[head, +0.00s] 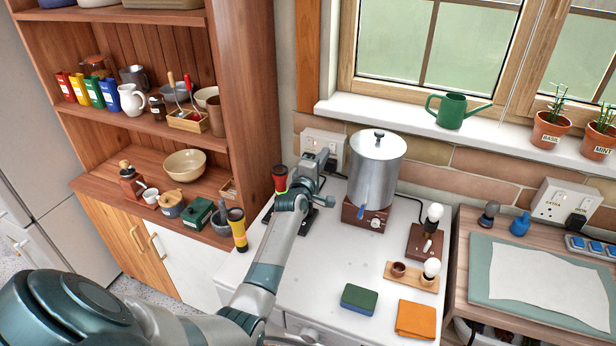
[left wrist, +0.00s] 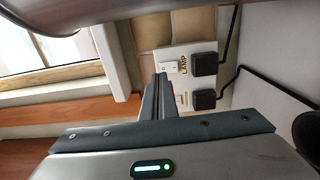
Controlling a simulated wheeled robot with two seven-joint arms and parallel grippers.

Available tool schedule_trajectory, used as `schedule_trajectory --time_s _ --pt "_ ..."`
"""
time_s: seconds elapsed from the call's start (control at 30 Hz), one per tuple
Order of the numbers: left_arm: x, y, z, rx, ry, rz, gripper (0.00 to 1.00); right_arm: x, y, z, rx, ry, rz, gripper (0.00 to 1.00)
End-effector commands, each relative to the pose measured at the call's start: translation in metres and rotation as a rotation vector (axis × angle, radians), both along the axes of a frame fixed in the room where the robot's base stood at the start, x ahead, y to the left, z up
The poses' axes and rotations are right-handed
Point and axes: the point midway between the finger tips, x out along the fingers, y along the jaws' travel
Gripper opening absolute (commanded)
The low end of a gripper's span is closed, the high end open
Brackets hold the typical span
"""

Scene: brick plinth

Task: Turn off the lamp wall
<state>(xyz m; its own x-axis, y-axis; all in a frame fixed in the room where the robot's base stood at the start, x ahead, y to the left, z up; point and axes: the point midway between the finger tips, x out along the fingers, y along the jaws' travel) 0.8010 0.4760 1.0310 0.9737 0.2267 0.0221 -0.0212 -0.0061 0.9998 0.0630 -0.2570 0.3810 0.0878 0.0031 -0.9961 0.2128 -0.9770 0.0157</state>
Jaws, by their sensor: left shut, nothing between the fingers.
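The white wall switch plate (head: 322,137) is on the brick wall behind the counter, left of the metal urn. In the left wrist view the plate (left wrist: 167,52) carries a "LAMP" label, a white rocker switch (left wrist: 170,67) and two black plugs (left wrist: 204,64). A second switch with a reddish mark is partly hidden by my fingers. My left gripper (head: 318,160) is shut and empty, just in front of the plate. Its fingertips (left wrist: 161,78) appear just below the LAMP rocker; contact cannot be told. A bulb on a brown base (head: 422,242) stands on the counter. My right gripper is out of view.
The metal urn (head: 376,168) stands close right of my left gripper. A green sponge (head: 358,299) and an orange cloth (head: 416,319) lie at the counter front.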

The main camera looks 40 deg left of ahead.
Motion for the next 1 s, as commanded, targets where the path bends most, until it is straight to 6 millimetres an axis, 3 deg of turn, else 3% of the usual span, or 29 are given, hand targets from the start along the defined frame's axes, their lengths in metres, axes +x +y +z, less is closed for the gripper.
schedule_trajectory --time_s 0.37,0.8,1.0 --pt "-0.025 -0.006 -0.002 0.000 0.001 0.000 0.00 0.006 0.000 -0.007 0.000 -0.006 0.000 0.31" --pt "-0.081 -0.019 -0.002 -0.001 0.002 0.000 0.00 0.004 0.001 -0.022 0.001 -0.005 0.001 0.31" --pt "-0.094 -0.022 0.000 -0.001 0.002 0.000 0.00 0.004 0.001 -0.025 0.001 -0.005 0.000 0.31"
